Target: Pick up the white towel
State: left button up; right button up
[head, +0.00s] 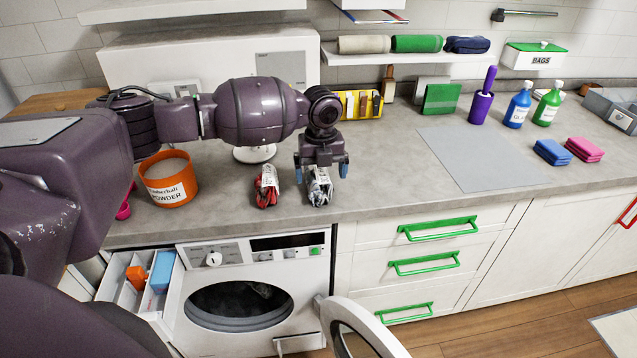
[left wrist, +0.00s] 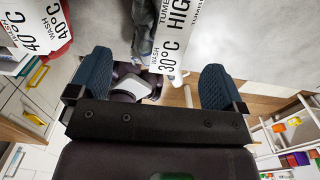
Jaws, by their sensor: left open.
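A pale grey-white cloth bundle (head: 319,193) with white printed labels lies on the worktop near its front edge. It is the only whitish cloth that I make out on the worktop, and the arm hides part of it. My left gripper (head: 321,172) points down over it, open, with one blue fingertip on each side. In the left wrist view the bundle's grey cloth and labels (left wrist: 168,45) show between the two open fingers (left wrist: 156,78). I cannot tell whether the fingers touch it. My right gripper is not in view.
A red cloth bundle (head: 266,188) lies just left of the pale one. An orange powder tub (head: 170,180) stands further left. Below, the washer (head: 250,300) has its door open and its detergent drawer (head: 140,285) pulled out. The worktop right of the gripper (head: 385,160) is clear.

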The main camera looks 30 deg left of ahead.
aim_at(319, 178)
pick_arm(q)
jog(key=f, duration=0.4)
jog(key=shift+w+a+f, duration=0.15)
jog(key=shift+a+f, duration=0.15)
jog(key=shift+f, duration=0.1)
jog(key=c, duration=1)
